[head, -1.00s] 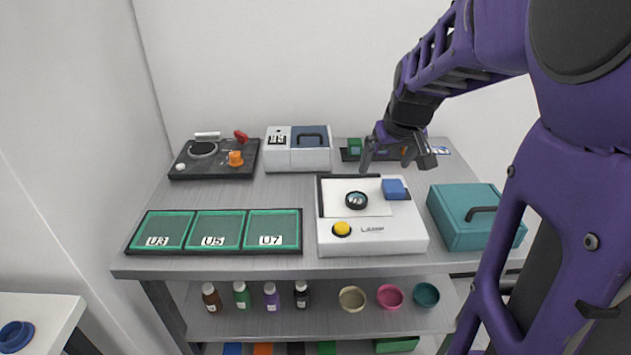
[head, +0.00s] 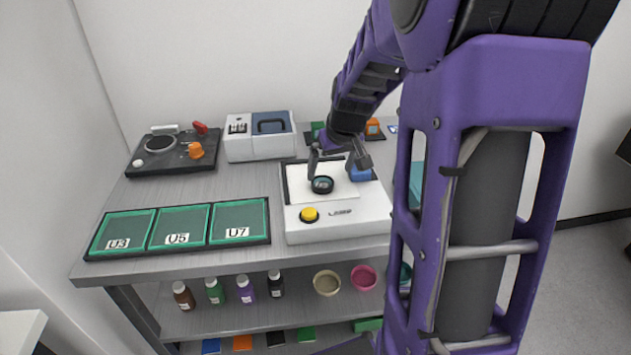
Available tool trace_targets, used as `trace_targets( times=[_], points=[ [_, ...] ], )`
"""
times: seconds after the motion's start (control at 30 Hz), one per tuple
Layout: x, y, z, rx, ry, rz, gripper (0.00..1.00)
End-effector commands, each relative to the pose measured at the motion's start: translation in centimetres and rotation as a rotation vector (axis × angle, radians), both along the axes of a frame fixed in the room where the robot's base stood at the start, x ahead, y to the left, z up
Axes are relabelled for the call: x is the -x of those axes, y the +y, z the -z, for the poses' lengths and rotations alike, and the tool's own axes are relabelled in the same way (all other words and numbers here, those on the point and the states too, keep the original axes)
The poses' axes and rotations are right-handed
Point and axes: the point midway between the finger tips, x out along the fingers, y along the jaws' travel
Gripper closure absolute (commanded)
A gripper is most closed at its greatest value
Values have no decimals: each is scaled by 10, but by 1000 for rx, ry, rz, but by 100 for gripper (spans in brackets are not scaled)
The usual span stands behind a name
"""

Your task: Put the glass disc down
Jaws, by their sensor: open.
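The glass disc (head: 322,185), a small dark-rimmed round piece with a clear centre, lies flat on the white top plate of the interferometer (head: 352,226), a white box with a yellow button (head: 309,214) at its front left. My gripper (head: 337,170) is open, pointing down over the plate. Its left finger comes down close to the disc's upper left edge and its right finger is to the upper right, by the blue block (head: 360,174). I cannot tell whether a finger touches the disc.
Three green-lined trays, U3 (head: 118,244), U5 (head: 177,239) and U7 (head: 237,233), are left of the interferometer. A dark device (head: 174,165) and a grey-blue box (head: 259,146) stand behind. My arm hides most of the teal box (head: 416,184). Bare bench shows between trays and devices.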

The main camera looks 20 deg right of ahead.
Motion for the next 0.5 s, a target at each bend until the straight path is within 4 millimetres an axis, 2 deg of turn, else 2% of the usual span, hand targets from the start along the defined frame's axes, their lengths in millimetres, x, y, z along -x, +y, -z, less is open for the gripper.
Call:
trace_targets(
  times=[0.17,0.4,0.5],
  points=[
    [-4,1,8,0,0,-1,0],
    [-19,7,42,-1,2,-1,0],
    [-23,7,49,0,0,-1,0]
  ],
)
